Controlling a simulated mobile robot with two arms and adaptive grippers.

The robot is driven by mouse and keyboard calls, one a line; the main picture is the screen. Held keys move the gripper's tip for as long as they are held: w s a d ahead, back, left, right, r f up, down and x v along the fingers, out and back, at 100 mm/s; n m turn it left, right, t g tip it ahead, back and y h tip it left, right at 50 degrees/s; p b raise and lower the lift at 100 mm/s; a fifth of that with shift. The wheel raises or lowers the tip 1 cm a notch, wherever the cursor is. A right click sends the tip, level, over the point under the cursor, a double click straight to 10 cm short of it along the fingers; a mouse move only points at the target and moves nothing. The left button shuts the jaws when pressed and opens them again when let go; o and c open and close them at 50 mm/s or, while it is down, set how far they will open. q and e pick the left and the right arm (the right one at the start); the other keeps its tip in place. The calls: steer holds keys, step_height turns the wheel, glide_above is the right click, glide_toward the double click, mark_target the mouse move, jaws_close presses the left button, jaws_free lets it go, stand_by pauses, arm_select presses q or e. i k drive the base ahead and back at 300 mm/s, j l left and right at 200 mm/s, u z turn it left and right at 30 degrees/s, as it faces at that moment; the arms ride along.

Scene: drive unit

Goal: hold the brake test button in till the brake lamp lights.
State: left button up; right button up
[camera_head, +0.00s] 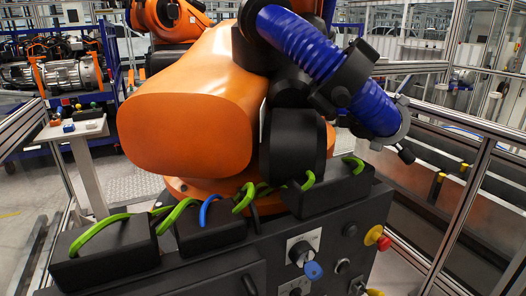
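A dark drive unit (220,278) with a control panel fills the lower middle. Its front carries a light plate with a black round part (301,252), a blue round part (313,270) just below it, and a small round fitting (342,266) to the right. A red knob on a yellow base (378,238) sticks out at the unit's right edge. I cannot tell which of these is the brake test button. I cannot make out the brake lamp or whether any lamp is lit. Neither of my grippers is in view.
A large orange robot arm (190,115) with a thick blue hose (310,50) stands over the unit. Green cables (175,215) run along its top. Metal-framed fencing (455,205) is close on the right. A small table (82,132) stands at the left.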

mark_target(344, 267)
steer(key=i+l+z, duration=0.2)
steer(key=i+z, duration=0.2)
steer(key=i+l+z, duration=0.1)
steer(key=i+z, duration=0.35)
